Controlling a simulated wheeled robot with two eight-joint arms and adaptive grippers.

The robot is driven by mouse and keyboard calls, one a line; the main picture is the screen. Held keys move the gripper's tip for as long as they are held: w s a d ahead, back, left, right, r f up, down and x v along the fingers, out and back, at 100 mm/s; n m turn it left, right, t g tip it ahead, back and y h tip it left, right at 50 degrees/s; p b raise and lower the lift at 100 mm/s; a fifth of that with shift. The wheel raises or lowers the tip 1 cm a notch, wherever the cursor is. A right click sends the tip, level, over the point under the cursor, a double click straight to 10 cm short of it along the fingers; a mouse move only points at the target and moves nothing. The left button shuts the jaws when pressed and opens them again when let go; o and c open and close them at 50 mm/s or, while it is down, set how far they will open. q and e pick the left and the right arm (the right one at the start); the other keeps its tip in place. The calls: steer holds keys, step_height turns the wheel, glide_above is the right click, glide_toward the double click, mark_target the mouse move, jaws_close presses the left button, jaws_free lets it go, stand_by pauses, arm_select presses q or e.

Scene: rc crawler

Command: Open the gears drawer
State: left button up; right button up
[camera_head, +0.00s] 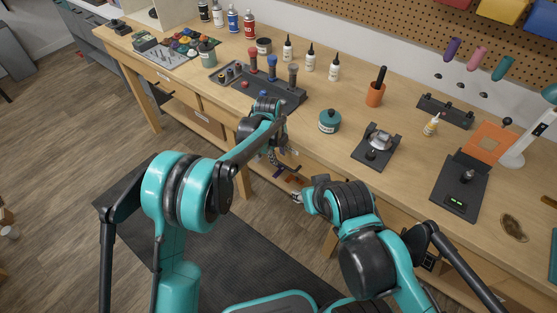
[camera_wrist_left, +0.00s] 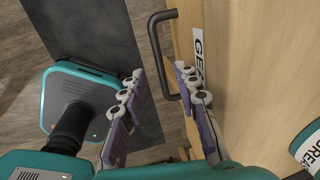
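In the left wrist view the gears drawer (camera_wrist_left: 245,60) has a pale wooden front and a white label (camera_wrist_left: 199,45), partly hidden, reading "GE". Its dark bar handle (camera_wrist_left: 154,42) stands out from the front. My left gripper (camera_wrist_left: 159,72) is open, with one finger on each side of the handle; I see no clear contact. In the head view my left gripper (camera_head: 283,160) is low at the bench's front edge, and my arms hide most of the drawer. My right arm is bent beside it; its fingers are too small and covered to read.
The wooden bench (camera_head: 330,93) carries bottles, a dark tool rack (camera_head: 285,93), a teal jar (camera_head: 329,121), an orange cup (camera_head: 375,94) and a small black fixture (camera_head: 376,147). A dark mat (camera_head: 235,245) lies on the floor before it. My right arm is close to my left gripper.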

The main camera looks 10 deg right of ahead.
arm_select(q)
steer(key=shift+w+d+f+b, duration=0.15)
steer(key=shift+f+b, duration=0.1)
steer(key=shift+f, duration=0.7)
steer(key=shift+w+d+f+b, duration=0.1)
steer(key=shift+f+b, duration=0.1)
steer(key=shift+f, duration=0.7)
steer(key=shift+c, duration=0.4)
jaws_close()
